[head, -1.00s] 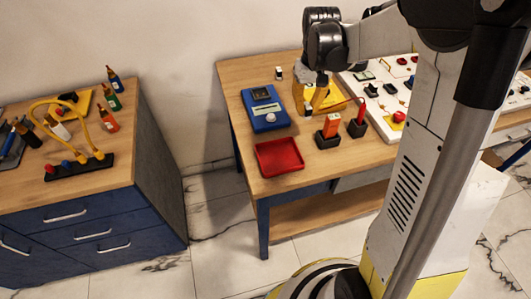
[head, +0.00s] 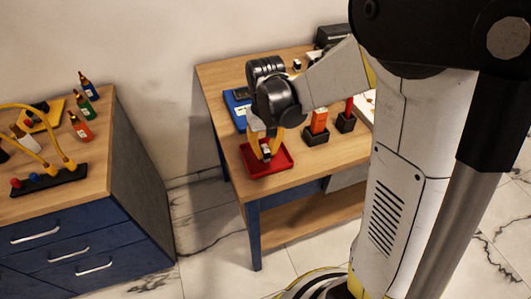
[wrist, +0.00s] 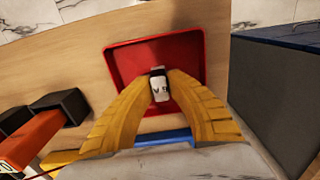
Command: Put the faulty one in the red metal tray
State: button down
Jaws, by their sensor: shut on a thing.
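The red metal tray (head: 251,162) lies on the wooden table near its front left corner. My gripper (head: 266,153) is over the tray, pointing down. In the wrist view its two yellow fingers (wrist: 160,88) are shut on a small white part with a black end and dark lettering (wrist: 159,90). The part shows against the floor of the red tray (wrist: 122,56). I cannot tell whether it touches the tray floor or hangs just above it. No other thing shows in the tray.
A blue meter (head: 236,106) sits behind the tray, partly hidden by my arm. An orange probe (head: 319,119) and a red probe (head: 348,107) stand in black holders to the right. A separate cabinet (head: 130,147) stands left, across a gap.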

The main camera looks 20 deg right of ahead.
aim_at(266, 148)
jog(key=shift+r, duration=0.1)
jog(key=c, duration=1.4)
grip_release()
jog(key=shift+c, duration=0.2)
notch_tip(266, 148, up, 12)
jog(key=p, duration=0.5)
jog(key=s+r+t, duration=0.6)
jog(key=s+t, duration=0.1)
jog(key=s, duration=0.5)
jog(key=shift+s+r, duration=0.2)
jog(key=shift+s, duration=0.2)
